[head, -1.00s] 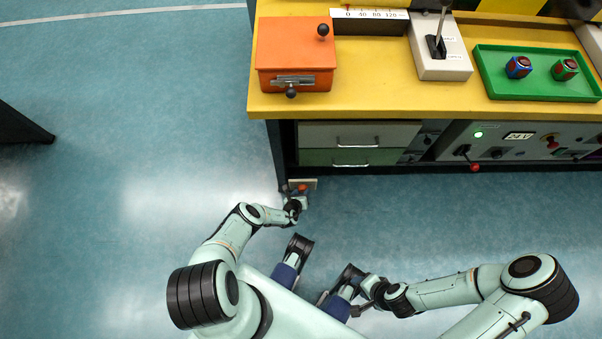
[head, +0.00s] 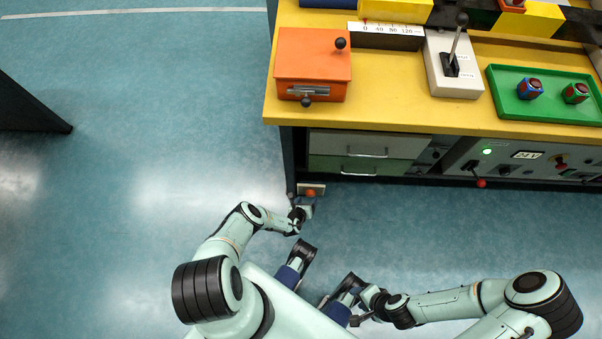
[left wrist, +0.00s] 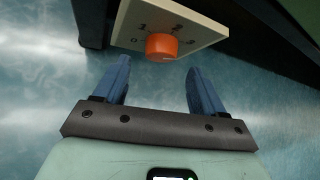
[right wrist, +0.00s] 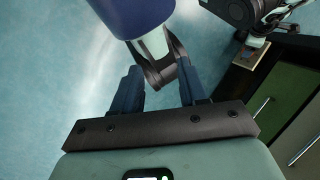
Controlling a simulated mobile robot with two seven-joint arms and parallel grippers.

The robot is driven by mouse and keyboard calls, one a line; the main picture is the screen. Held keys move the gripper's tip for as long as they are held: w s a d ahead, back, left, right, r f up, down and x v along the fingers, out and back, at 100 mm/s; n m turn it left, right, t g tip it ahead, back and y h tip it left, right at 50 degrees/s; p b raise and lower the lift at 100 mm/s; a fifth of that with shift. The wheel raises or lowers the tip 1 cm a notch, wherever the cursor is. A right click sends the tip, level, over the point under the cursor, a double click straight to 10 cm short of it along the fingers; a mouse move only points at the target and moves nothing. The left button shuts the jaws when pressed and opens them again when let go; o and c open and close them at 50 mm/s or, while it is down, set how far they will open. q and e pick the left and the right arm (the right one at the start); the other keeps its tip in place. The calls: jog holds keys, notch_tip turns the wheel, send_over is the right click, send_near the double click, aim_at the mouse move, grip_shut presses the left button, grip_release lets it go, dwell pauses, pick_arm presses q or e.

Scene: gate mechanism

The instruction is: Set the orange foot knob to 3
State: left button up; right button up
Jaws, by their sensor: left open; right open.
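The orange foot knob (left wrist: 162,46) sits on a pale plate (left wrist: 200,32) low by the bench's leg. The plate shows the numbers 0, 1, 2 and 3 around the knob; I cannot tell surely which one it points at. It also shows small in the head view (head: 310,193). My left gripper (left wrist: 158,76) is open, its two blue fingers pointing toward the knob and spread to either side, with the knob just beyond the tips. In the head view, my left gripper (head: 303,209) is just in front of the plate. My right gripper (right wrist: 158,74) is open and empty.
Drawers (head: 365,150) and a control panel (head: 530,160) are below. The floor left of the bench is clear.

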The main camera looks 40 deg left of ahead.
pick_arm(q)
jog(key=p+v, duration=0.4)
jog(key=v, duration=0.5)
jog(key=shift+s+r+p, duration=0.25)
jog(key=shift+p, duration=0.05)
pick_arm(e)
jog(key=shift+g, duration=0.4)
jog(key=shift+s+r, duration=0.25)
jog(key=shift+r, duration=0.5)
jog(key=shift+s+r, duration=0.2)
jog(key=shift+r, duration=0.55)
jog(key=shift+s+r, duration=0.25)
jog(key=shift+r, duration=0.5)
pick_arm(q)
jog(key=shift+d, duration=0.1)
